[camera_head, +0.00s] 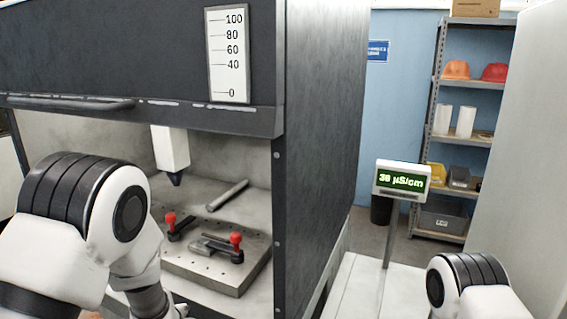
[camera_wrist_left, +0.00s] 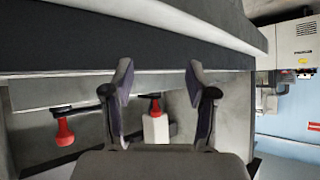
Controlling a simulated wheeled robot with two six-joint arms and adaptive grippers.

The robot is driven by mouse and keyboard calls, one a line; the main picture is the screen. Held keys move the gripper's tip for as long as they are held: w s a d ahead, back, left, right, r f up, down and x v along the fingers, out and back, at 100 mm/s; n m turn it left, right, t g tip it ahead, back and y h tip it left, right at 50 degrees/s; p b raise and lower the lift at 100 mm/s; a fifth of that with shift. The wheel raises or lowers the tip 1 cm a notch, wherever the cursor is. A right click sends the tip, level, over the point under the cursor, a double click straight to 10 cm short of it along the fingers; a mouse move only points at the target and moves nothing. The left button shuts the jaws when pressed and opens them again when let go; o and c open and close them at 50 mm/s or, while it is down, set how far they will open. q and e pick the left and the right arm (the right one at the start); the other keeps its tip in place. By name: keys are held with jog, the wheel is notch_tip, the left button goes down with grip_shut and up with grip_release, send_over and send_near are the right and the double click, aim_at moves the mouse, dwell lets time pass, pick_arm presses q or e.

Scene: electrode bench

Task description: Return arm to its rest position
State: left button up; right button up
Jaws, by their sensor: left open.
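My left arm (camera_head: 95,220) comes in from the left in the head view, in front of the machine's opening. Its gripper is cut off or hidden below the picture there. In the left wrist view my left gripper (camera_wrist_left: 158,85) has its two fingers well apart with nothing between them. Beyond the fingers are a red clamp handle (camera_wrist_left: 65,131) at the left and a second red handle (camera_wrist_left: 155,106) over a white block. My right arm (camera_head: 468,285) shows at the bottom right of the head view; its gripper is out of the picture.
Inside the dark machine (camera_head: 325,120) a white head with a dark tip (camera_head: 170,150) hangs over a grey plate (camera_head: 225,275) with two red-handled clamps and a grey rod (camera_head: 228,195). A display (camera_head: 401,180) reads 38 µS/cm. Shelves (camera_head: 465,140) stand behind.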

pick_arm(q)
jog(key=s+f+m+g+h, duration=0.2)
jog(key=s+f+g, duration=0.3)
jog(key=s+f, duration=1.1)
jog(key=s+d+f+g+h, duration=0.1)
jog(key=s+f+g, duration=0.1)
jog(key=s, duration=0.8)
jog(key=s+f+g+h, duration=0.1)
jog(key=s+f+g, duration=0.1)
jog(key=s, duration=0.8)
jog(key=shift+s+d+f+m+g, duration=0.15)
jog(key=shift+d+f+m+g, duration=0.2)
jog(key=shift+f, duration=0.25)
